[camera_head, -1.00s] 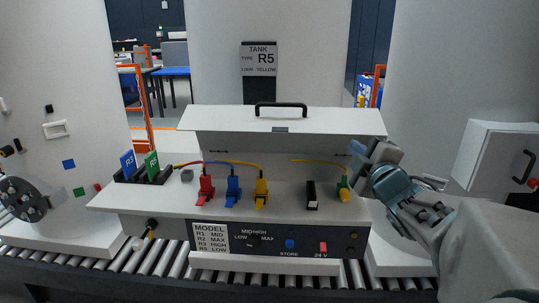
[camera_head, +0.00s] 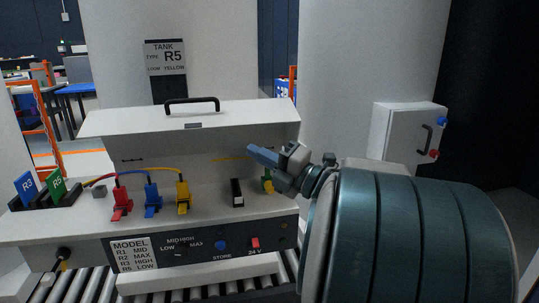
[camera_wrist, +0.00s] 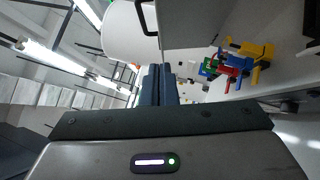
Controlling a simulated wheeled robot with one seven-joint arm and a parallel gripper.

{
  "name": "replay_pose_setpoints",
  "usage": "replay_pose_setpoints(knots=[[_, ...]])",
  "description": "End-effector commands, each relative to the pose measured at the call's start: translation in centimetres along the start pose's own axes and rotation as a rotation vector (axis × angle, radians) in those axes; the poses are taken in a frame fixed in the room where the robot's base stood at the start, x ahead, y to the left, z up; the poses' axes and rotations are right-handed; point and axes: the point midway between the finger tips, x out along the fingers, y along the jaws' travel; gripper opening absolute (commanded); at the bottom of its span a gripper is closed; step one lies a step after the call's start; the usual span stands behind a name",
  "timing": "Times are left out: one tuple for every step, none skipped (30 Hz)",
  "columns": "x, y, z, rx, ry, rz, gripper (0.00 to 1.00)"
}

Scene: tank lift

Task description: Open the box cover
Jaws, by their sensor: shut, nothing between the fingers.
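The white control box (camera_head: 60,218) stands with its white cover (camera_head: 120,120) raised over the panel; a black handle (camera_head: 192,102) is on the cover's top. The cover also shows in the wrist view (camera_wrist: 195,25), upper right. My gripper (camera_head: 258,154) is in front of the cover's right part, above the panel's right end. Its blue fingers are shut and empty, side by side in the wrist view (camera_wrist: 158,84). The head view does not show clearly whether they touch the cover. My arm hides the box's right end.
Red (camera_head: 122,203), blue (camera_head: 152,200) and yellow (camera_head: 182,197) plugs with cables stand on the panel, beside a black-and-white switch (camera_head: 237,193). R3 (camera_head: 27,188) and green (camera_head: 57,185) cards stand at left. A white wall cabinet (camera_head: 398,140) is at right. Rollers (camera_head: 90,287) run below.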

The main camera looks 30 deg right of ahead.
Motion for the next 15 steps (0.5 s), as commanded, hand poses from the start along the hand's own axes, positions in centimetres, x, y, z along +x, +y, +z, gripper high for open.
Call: replay_pose_setpoints(knots=[[1.3, 0.3, 0.0, 0.002, 0.004, 0.001, 0.00], [1.9, 0.3, 0.1, 0.003, 0.003, 0.000, 0.00], [2.8, 0.3, 0.0, 0.003, 0.003, 0.001, 0.00], [3.5, 0.3, 0.0, 0.002, 0.003, 0.000, 0.00], [4.1, 0.3, 0.1, 0.002, 0.002, 0.000, 0.00], [4.9, 0.3, 0.0, 0.003, 0.003, 0.001, 0.00], [5.2, 0.2, 0.5, 0.002, -0.001, -0.001, 0.00], [5.4, 0.2, 0.9, 0.002, -0.002, -0.002, 0.00], [5.8, 0.2, 1.4, 0.002, -0.003, -0.001, 0.00], [6.1, 0.2, 1.6, 0.002, -0.003, -0.001, 0.00], [6.3, 0.2, 1.9, 0.002, -0.003, -0.001, 0.00], [6.6, 0.2, 2.2, 0.001, -0.003, -0.001, 0.00], [6.8, 0.1, 2.3, 0.001, -0.002, -0.001, 0.00], [6.9, 0.1, 2.5, 0.002, -0.002, -0.001, 0.00], [7.1, 0.1, 2.6, 0.002, -0.002, -0.001, 0.00]])
